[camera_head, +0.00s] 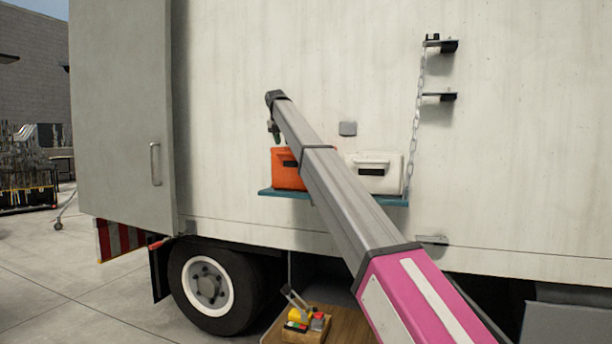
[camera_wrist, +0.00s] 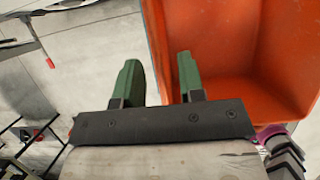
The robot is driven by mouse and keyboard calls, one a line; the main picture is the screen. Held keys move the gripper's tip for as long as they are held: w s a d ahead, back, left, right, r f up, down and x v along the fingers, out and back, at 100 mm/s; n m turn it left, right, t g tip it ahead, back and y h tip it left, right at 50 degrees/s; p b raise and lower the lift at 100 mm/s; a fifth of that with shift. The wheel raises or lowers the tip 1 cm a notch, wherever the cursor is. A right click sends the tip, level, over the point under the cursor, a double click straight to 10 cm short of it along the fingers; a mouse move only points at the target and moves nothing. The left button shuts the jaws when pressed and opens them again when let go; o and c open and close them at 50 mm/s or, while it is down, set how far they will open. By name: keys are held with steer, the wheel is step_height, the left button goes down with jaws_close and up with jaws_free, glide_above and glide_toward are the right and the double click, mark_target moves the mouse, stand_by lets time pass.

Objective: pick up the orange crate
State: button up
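The orange crate (camera_head: 286,171) sits at the left end of a teal shelf (camera_head: 285,193) on the truck side. It looks open at the top and empty in the wrist view (camera_wrist: 225,40), where it fills the upper right. My gripper (camera_head: 275,131) is just above the crate's left part in the head view. In the wrist view its two green fingers (camera_wrist: 158,78) stand apart with nothing clamped between them. The left finger shows outside the crate's edge and the right finger in front of its inside. I cannot tell whether the fingers reach below the rim. My arm hides the crate's right side.
A white crate (camera_head: 377,173) stands on the shelf's right part. A chain (camera_head: 415,130) hangs to the shelf's right end. The truck wall (camera_head: 520,150) is close behind. A wooden box with colored items (camera_head: 306,326) is below. Open floor (camera_head: 70,285) lies left.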

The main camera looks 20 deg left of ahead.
steer(key=shift+x, duration=2.8)
steer(key=shift+a, duration=0.1)
jaws_close()
steer(key=shift+r, duration=0.1)
